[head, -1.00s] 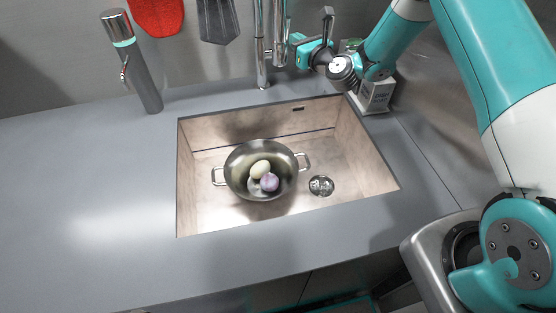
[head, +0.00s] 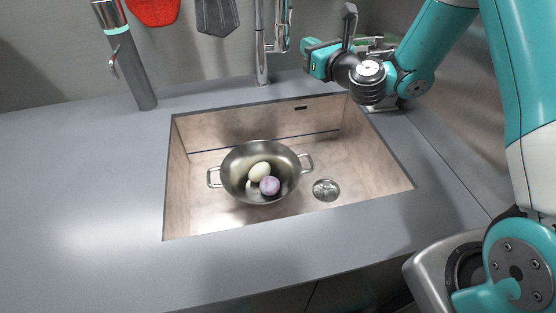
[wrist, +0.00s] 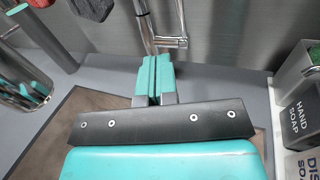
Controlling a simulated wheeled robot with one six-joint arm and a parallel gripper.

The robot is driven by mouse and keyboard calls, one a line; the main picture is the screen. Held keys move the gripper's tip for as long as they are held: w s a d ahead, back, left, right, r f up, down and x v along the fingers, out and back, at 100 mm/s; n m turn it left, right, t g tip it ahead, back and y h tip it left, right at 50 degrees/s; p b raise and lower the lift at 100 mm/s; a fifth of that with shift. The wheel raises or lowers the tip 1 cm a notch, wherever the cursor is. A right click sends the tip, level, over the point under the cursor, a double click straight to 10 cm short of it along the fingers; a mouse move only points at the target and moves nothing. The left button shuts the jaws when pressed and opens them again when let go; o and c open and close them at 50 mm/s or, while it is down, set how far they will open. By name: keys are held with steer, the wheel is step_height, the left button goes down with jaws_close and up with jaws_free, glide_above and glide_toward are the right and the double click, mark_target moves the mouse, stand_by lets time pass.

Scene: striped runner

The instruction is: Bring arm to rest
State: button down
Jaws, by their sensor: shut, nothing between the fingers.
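My gripper (head: 308,46) is raised above the back right of the sink, just right of the tap. In the wrist view its two teal fingers (wrist: 155,78) are together, with nothing between them, pointing towards the tap and back wall. My arm bends down from the upper right to the wrist. The gripper is apart from the metal pot (head: 236,190), which sits in the sink and holds a pale round item (head: 260,172) and a purplish one (head: 270,186).
The sink (head: 355,204) has a drain right of the pot. The tap (head: 261,55) stands behind it. Soap holders (wrist: 300,103) stand at right in the wrist view. A metal dispenser (head: 130,65) stands back left. The left counter (head: 80,200) is clear.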

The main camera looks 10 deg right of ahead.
steer(key=s+a+f+n+g+y, duration=0.15)
steer(key=s+n+g, duration=0.3)
steer(key=n, duration=0.45)
steer(key=s+a+n+g, duration=0.25)
steer(key=s+n, duration=0.25)
steer(key=n, duration=0.5)
steer(key=s+d+f+n+g+h, duration=0.1)
steer(key=s+d+n+g+h, duration=0.6)
steer(key=s+d+n, duration=0.65)
steer(key=s+a+r+n+g+y, duration=0.1)
steer(key=s+a+r+n, duration=0.2)
steer(key=s+a, duration=0.3)
steer(key=s+a+r+n+g+y, duration=0.2)
steer(key=s+a+r+n, duration=0.1)
steer(key=s+a, duration=0.4)
steer(key=a+r, duration=0.1)
steer(key=a, duration=0.2)
steer(key=shift+r, duration=0.35)
steer(key=shift+s+n+y, duration=0.1)
steer(key=shift+n+y, duration=0.15)
